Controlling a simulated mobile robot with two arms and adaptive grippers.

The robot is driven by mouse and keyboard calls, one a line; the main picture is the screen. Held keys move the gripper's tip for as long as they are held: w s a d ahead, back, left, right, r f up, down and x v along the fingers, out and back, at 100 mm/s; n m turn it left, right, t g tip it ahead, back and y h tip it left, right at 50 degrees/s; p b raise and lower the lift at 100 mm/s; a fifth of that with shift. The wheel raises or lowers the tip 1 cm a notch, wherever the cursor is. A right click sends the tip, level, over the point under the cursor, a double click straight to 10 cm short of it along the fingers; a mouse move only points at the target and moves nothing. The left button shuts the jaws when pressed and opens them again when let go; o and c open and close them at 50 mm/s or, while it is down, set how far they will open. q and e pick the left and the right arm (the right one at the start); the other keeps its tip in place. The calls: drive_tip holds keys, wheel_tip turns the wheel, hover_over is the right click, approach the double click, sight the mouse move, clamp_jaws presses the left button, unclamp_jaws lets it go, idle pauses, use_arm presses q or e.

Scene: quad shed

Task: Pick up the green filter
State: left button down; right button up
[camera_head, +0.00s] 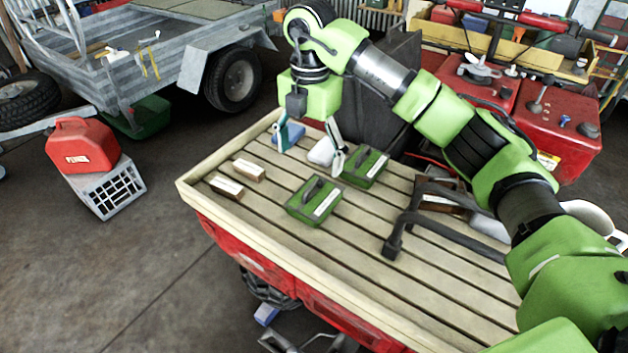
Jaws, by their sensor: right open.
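Two green box-shaped pieces with dark top handles and pale labels lie on the slatted wooden deck (250,225). The nearer green filter (315,203) sits near the middle of the deck. The farther green filter (365,167) sits behind it to the right. My right gripper (309,152) points down over the far part of the deck, its fingers spread and empty. One finger is just left of the farther green piece; I cannot tell whether they touch. A blue piece (291,136) and a whitish block (321,152) lie near the fingers. My left gripper is not in view.
Two small brown blocks with pale labels (227,186) (249,170) lie at the deck's left. A dark metal frame (430,222) stands on its right. A red jerrycan (82,145) sits on a grey crate at left. The front deck is clear.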

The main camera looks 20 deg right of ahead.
sight(313, 197)
drive_tip(key=shift+s+d+f, duration=0.1)
drive_tip(key=shift+s+d, duration=0.05)
drive_tip(key=shift+d, duration=0.05)
drive_tip(key=f, duration=0.1)
drive_tip(key=s+f+p, duration=0.1)
drive_tip(key=shift+a+f, duration=0.1)
drive_tip(key=shift+f, duration=0.3)
wheel_tip(313, 197, down, 3)
drive_tip(key=shift+w+p, duration=0.1)
drive_tip(key=shift+p, duration=0.25)
wheel_tip(313, 197, down, 3)
drive_tip(key=shift+w+r+p, duration=0.1)
drive_tip(key=shift+p, duration=0.65)
drive_tip(key=f, duration=0.1)
drive_tip(key=f+p, duration=0.1)
drive_tip(key=f, duration=0.1)
drive_tip(key=shift+w+d+f, duration=0.1)
drive_tip(key=shift+d+f, duration=0.1)
drive_tip(key=shift+f, duration=0.25)
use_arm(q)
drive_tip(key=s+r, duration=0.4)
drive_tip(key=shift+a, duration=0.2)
use_arm(e)
drive_tip(key=c, duration=1.2)
